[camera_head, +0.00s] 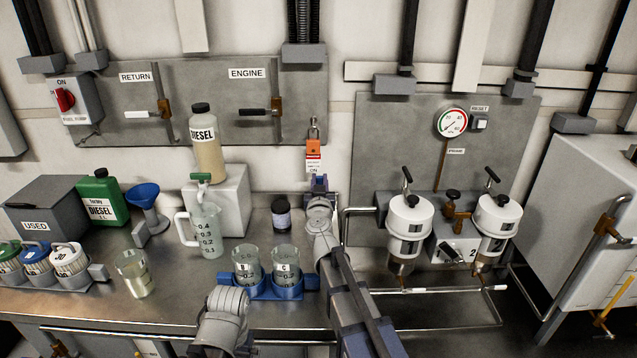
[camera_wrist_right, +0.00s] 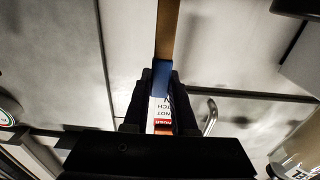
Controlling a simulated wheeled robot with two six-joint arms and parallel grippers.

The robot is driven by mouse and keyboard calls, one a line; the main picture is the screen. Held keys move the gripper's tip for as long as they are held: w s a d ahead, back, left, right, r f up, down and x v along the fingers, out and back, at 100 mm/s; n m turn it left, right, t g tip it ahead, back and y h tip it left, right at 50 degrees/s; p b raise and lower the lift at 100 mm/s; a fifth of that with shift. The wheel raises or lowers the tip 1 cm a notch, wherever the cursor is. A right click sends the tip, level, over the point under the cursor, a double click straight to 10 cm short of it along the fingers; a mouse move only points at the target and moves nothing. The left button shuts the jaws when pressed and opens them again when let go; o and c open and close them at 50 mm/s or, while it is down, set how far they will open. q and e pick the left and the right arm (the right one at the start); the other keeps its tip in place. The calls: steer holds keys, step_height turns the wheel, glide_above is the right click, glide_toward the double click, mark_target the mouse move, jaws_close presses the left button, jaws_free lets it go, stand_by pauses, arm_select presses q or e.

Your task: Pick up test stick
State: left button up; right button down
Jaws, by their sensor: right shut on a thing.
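The test stick (camera_wrist_right: 167,30) shows in the right wrist view as a long, narrow brown strip with a blue part at the jaws. My right gripper (camera_wrist_right: 161,88) is shut on the blue part, with one dark finger on each side. In the head view, my right gripper (camera_head: 319,184) is at the back wall, just below a hanging tag. The stick is not clearly seen there; the wrist and arm may cover it. Part of my left arm shows at the bottom, but its gripper is not in view.
A padlock with a red and white tag (camera_head: 313,166) hangs above my right gripper. A blue rack (camera_head: 303,291) with two beakers stands close to my right arm. A jug (camera_head: 207,237), a dark jar (camera_head: 281,214) and a Diesel bottle (camera_head: 207,148) are to the left.

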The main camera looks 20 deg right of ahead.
arm_select(q)
steer(key=shift+a+f+b, duration=0.35)
steer(key=shift+f+b, duration=0.1)
steer(key=shift+f, duration=0.15)
arm_select(e)
steer(key=shift+s+f+t, duration=0.1)
steer(key=shift+s+t, duration=0.2)
arm_select(q)
steer(key=shift+a+f, duration=0.15)
steer(key=shift+f, duration=0.1)
arm_select(e)
steer(key=shift+s+a, duration=0.1)
steer(key=shift+a, duration=0.05)
arm_select(q)
steer(key=shift+f+b, duration=0.1)
steer(key=shift+b, duration=0.25)
arm_select(e)
steer(key=shift+a, duration=0.1)
steer(key=shift+s+f, duration=0.1)
arm_select(q)
steer(key=shift+s+d+f, duration=0.1)
steer(key=shift+d+f, duration=0.05)
steer(key=shift+d, duration=0.2)
steer(key=shift+f, duration=0.1)
